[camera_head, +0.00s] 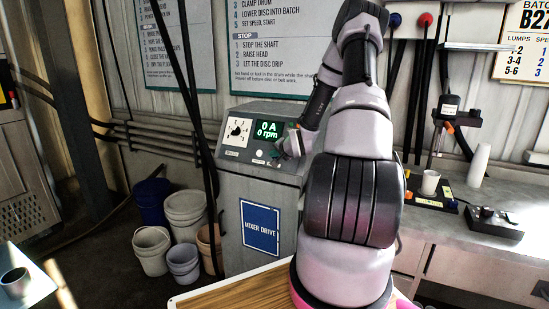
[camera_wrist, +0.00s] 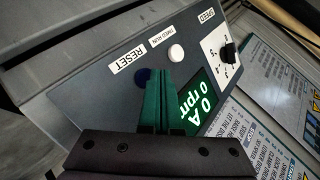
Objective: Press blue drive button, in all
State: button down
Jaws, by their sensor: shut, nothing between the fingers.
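The mixer drive console (camera_head: 235,163) stands left of my arm, with a sloped panel and a lit display (camera_head: 268,130) reading 0 A and 0 rpm. In the wrist view a dark blue button (camera_wrist: 142,75) sits by the RESET label (camera_wrist: 128,60), partly covered by my fingers. A white button (camera_wrist: 176,52) sits beside it, near the TIMED RUN label. My gripper (camera_wrist: 158,72) has green fingers, closed together and empty, with tips right at the blue button. I cannot tell whether they touch it. In the head view my gripper (camera_head: 280,152) is over the panel's right side.
A speed dial (camera_wrist: 227,54) is on the panel beyond the white button. Several buckets (camera_head: 186,215) stand on the floor left of the console. A bench (camera_head: 455,215) on the right holds a white cup (camera_head: 430,182) and a black control box (camera_head: 494,221).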

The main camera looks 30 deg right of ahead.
jog(key=shift+s+a+r, duration=0.65)
jog(key=shift+s+a, duration=0.05)
jog(key=shift+a, duration=0.15)
jog(key=shift+s+a+r, duration=0.6)
jog(key=shift+s+a, duration=0.05)
jog(key=shift+a, duration=0.2)
jog(key=shift+r, duration=0.1)
jog(key=s+a+r+n+g, duration=0.1)
jog(key=s+a+r+n, duration=0.2)
jog(key=r, duration=0.4)
jog(key=s+a+r+g+h, duration=0.1)
jog(key=s+a+r+g, duration=0.15)
jog(key=s+r, duration=0.4)
jog(key=s+a+r+n, duration=0.2)
jog(key=s+a+r, duration=0.15)
jog(key=r, duration=0.35)
jog(key=s+a+r+n+y, duration=0.1)
jog(key=s+a+r, duration=0.1)
jog(key=s, duration=0.5)
jog(key=s+a+r+n+g+y, duration=0.1)
jog(key=s+a+r, duration=0.2)
jog(key=s, duration=0.4)
jog(key=s+a+r+n, duration=0.1)
jog(key=s+a+r, duration=0.2)
jog(key=s, duration=0.5)
jog(key=shift+a+r+g+y, duration=0.25)
jog(key=shift+a+g+y, duration=0.1)
jog(key=shift+a+y, duration=0.1)
